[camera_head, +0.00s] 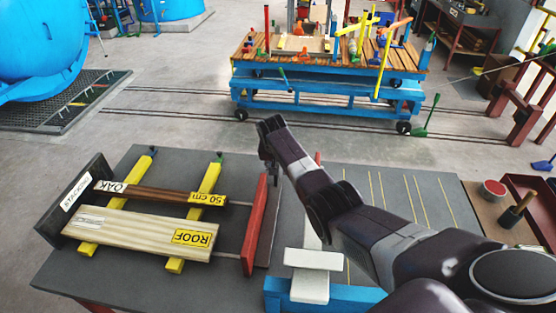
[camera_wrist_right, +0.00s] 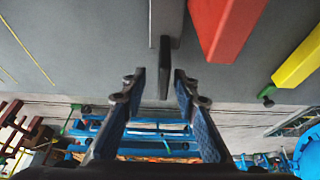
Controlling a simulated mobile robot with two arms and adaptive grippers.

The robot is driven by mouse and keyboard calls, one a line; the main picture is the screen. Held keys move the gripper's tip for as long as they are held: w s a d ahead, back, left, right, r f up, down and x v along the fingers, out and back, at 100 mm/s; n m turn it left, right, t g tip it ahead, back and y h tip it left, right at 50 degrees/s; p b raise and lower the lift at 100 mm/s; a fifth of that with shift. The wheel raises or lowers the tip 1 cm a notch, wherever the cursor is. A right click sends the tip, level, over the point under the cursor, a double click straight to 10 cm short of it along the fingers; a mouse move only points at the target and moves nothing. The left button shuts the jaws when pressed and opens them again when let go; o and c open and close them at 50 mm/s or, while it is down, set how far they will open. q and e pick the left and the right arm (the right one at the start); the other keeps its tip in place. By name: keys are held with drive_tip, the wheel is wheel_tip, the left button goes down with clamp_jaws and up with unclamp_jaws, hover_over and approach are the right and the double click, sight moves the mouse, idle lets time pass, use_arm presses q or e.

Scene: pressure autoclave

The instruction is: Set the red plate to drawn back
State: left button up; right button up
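The red plate (camera_head: 256,225) stands upright on the grey table, to the right of the board ends and apart from them. Thin rods run between it and the boards' side. My right gripper (camera_head: 268,168) is just beyond the plate's far end, above the table's back edge. In the right wrist view a red piece, apparently the plate (camera_wrist_right: 222,28), lies above and right of the fingers. My right gripper (camera_wrist_right: 161,80) is open there, with a dark-ended grey bar (camera_wrist_right: 164,65) showing between its fingertips; contact cannot be told. My left gripper is not in view.
A ROOF board (camera_head: 130,232) and an OAK board (camera_head: 150,193) lie across two yellow bars (camera_head: 205,190), against a dark end plate (camera_head: 88,200). A white block (camera_head: 312,260) and blue frame (camera_head: 345,297) are right of the plate. A blue cart (camera_head: 330,95) stands behind.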

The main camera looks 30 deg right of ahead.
drive_tip(key=v, duration=1.1)
drive_tip(key=shift+s+d, duration=0.15)
